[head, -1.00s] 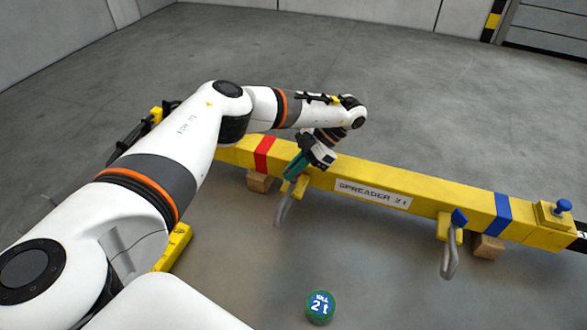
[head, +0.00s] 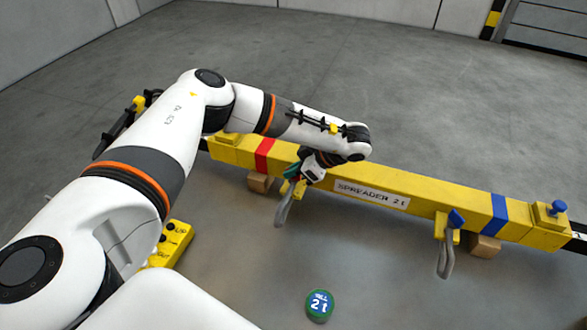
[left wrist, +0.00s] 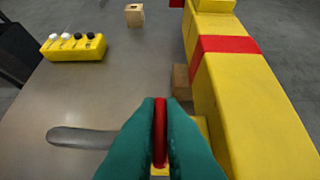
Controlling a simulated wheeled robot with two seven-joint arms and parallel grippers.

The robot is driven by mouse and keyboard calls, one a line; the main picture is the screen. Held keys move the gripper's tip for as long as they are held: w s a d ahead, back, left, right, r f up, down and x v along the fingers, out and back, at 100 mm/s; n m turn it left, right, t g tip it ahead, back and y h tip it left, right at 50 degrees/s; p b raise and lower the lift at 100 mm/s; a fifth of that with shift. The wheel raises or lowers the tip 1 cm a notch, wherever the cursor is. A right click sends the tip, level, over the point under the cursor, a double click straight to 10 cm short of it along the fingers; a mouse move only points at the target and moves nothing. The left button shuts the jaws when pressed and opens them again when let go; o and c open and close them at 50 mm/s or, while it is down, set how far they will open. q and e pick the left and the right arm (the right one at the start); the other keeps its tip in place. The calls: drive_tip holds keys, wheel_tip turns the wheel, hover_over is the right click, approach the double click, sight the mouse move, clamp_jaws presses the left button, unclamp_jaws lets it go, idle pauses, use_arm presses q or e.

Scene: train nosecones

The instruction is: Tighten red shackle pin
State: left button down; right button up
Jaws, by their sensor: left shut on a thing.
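The yellow spreader beam (head: 320,172) lies across the table, with a red band near its left part and a blue band near its right. My left gripper (head: 292,175) is at the beam's near side, by the red-banded end. In the left wrist view its green fingers (left wrist: 160,135) are shut on the red shackle pin (left wrist: 160,130), of which a thin upright strip shows between them. The grey shackle (head: 284,205) hangs below the gripper; it also shows in the left wrist view (left wrist: 80,137). The fingers hide most of the pin. My right gripper is not in view.
A second grey shackle (head: 446,258) with a blue pin (head: 456,218) hangs at the right. Wooden blocks (head: 485,246) support the beam. A round green 2 t marker (head: 320,304) lies at the front. A yellow button box (left wrist: 75,47) stands left of the beam.

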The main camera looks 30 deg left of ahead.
use_arm(q)
drive_tip(key=shift+w+a+r, duration=0.1)
drive_tip(key=shift+w+r, duration=0.05)
drive_tip(key=shift+r, duration=0.1)
drive_tip(key=c, duration=1.6)
unclamp_jaws()
drive_tip(key=shift+c, duration=0.2)
drive_tip(key=shift+o, duration=0.4)
drive_tip(key=shift+f, duration=0.15)
drive_tip(key=shift+d+r, duration=0.2)
drive_tip(key=shift+d, duration=0.1)
drive_tip(key=b+v, duration=0.3)
drive_tip(key=v, duration=0.8)
drive_tip(key=shift+r, duration=0.25)
drive_tip(key=shift+f, duration=0.1)
